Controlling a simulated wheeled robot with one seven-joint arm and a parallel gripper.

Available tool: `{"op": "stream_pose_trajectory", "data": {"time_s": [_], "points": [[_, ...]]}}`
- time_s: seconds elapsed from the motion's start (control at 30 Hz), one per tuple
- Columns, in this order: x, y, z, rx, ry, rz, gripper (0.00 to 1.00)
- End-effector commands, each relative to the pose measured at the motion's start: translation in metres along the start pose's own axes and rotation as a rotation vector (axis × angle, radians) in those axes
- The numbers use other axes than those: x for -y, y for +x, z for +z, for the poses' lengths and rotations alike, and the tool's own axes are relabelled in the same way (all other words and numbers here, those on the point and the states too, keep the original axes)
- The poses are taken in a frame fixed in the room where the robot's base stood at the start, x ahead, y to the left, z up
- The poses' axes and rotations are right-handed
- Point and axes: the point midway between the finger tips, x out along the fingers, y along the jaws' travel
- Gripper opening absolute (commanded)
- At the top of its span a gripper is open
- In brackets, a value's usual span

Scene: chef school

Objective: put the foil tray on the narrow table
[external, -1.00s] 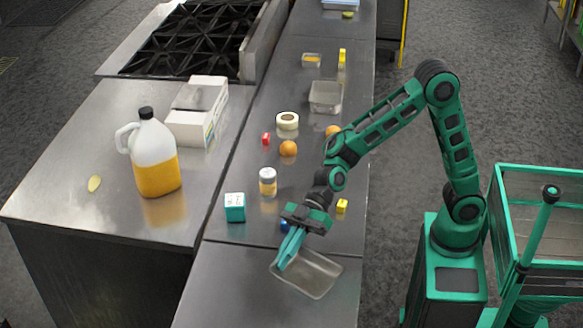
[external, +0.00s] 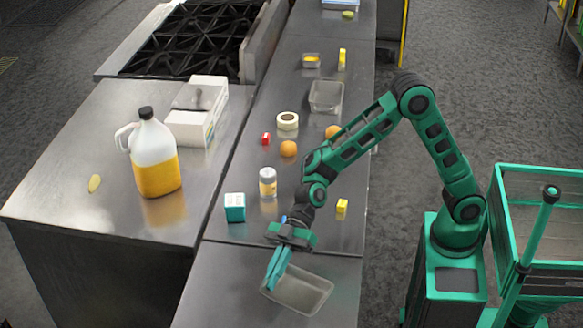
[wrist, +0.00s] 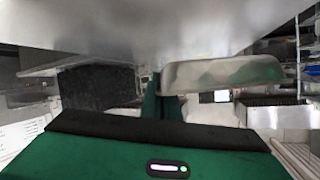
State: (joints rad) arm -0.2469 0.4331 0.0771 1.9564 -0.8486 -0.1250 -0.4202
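The foil tray (external: 306,296) is a shallow, silvery rectangular tray over the front section of the steel counter. My gripper (external: 276,270) points down at its left rim, with its teal fingers close together on that rim. In the wrist view, the tray (wrist: 225,72) sticks out to the right from between the fingers (wrist: 160,103). I cannot tell whether its base touches the steel. The narrow table appears to be this long, narrow steel counter (external: 215,290); a seam divides its front section from the part behind.
Behind the seam stand a teal box (external: 235,207), a white-lidded jar (external: 268,182), a yellow block (external: 342,206), an orange (external: 288,149) and a tape roll (external: 287,121). A second metal tray (external: 326,96) sits farther back. The front section is otherwise clear.

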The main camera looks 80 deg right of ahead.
Motion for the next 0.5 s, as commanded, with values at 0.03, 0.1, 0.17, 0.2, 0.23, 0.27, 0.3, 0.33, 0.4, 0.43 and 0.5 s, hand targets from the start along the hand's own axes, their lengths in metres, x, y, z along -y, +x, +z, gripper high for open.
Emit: {"op": "stream_pose_trajectory", "data": {"time_s": [0.03, 0.1, 0.17, 0.2, 0.23, 0.27, 0.3, 0.33, 0.4, 0.43, 0.5], "points": [[-0.013, -0.001, 0.005, 0.001, 0.004, 0.003, 0.00], [-0.026, -0.002, 0.011, 0.002, 0.003, 0.001, 0.00], [-0.036, -0.003, 0.014, 0.001, 0.002, 0.002, 0.00], [-0.041, -0.003, 0.016, 0.001, 0.003, 0.002, 0.00], [-0.044, -0.003, 0.018, 0.001, 0.003, 0.001, 0.00], [-0.047, -0.004, 0.019, 0.000, 0.002, 0.001, 0.00], [-0.050, -0.004, 0.019, 0.000, 0.001, 0.001, 0.00], [-0.051, -0.004, 0.020, 0.000, 0.000, 0.001, 0.00], [-0.053, -0.004, 0.022, 0.000, 0.000, 0.000, 0.00], [-0.054, -0.003, 0.023, 0.001, 0.000, 0.000, 0.00], [-0.055, -0.001, 0.028, 0.002, 0.002, -0.001, 0.00]]}}
